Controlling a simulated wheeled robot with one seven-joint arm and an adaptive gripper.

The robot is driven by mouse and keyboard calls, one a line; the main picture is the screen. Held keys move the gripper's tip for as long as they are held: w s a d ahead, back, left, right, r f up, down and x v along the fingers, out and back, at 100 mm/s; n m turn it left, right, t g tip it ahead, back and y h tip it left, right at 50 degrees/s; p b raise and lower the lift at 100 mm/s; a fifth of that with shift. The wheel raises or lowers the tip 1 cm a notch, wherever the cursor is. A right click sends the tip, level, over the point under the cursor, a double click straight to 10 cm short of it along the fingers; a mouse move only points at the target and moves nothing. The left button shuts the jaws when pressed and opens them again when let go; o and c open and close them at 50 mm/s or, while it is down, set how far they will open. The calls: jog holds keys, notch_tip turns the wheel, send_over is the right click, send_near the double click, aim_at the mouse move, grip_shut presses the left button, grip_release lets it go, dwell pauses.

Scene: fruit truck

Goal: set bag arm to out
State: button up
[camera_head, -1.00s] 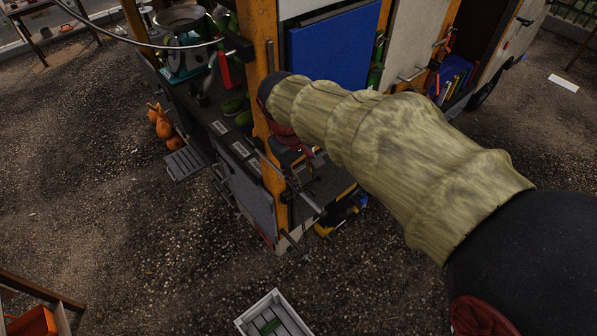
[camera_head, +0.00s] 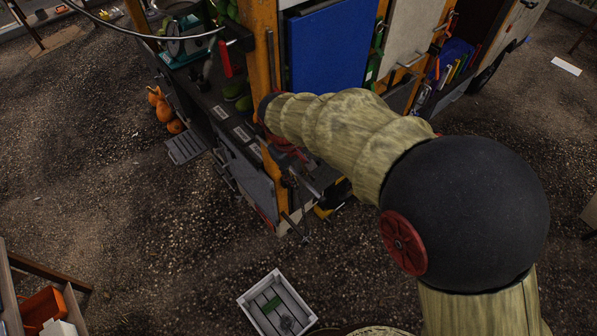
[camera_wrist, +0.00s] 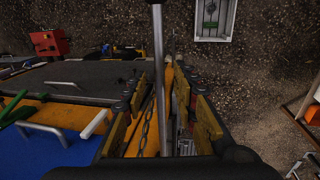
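My gripper (camera_wrist: 160,88) is at the front corner of the truck, its two yellow-and-black fingers apart. In the wrist view a bare metal rod (camera_wrist: 158,45) runs between the fingers from the top edge downward; it may be the bag arm. I cannot tell whether a finger touches it. A chain (camera_wrist: 146,130) and an orange post (camera_wrist: 167,110) also show between the fingers. In the head view my arm hides most of the gripper. The orange corner post (camera_head: 262,45) stands beside it, and thin metal rods (camera_head: 296,226) stick out low at that corner.
A blue panel (camera_head: 327,45) is on the truck side behind my arm. A dark counter (camera_head: 218,110) with a scale (camera_head: 185,40) lies left. A white crate (camera_head: 250,297) stands on the gravel in front. Orange pumpkins (camera_head: 165,108) sit at the left. Open gravel lies around.

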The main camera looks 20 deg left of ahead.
grip_shut()
dwell(0.9)
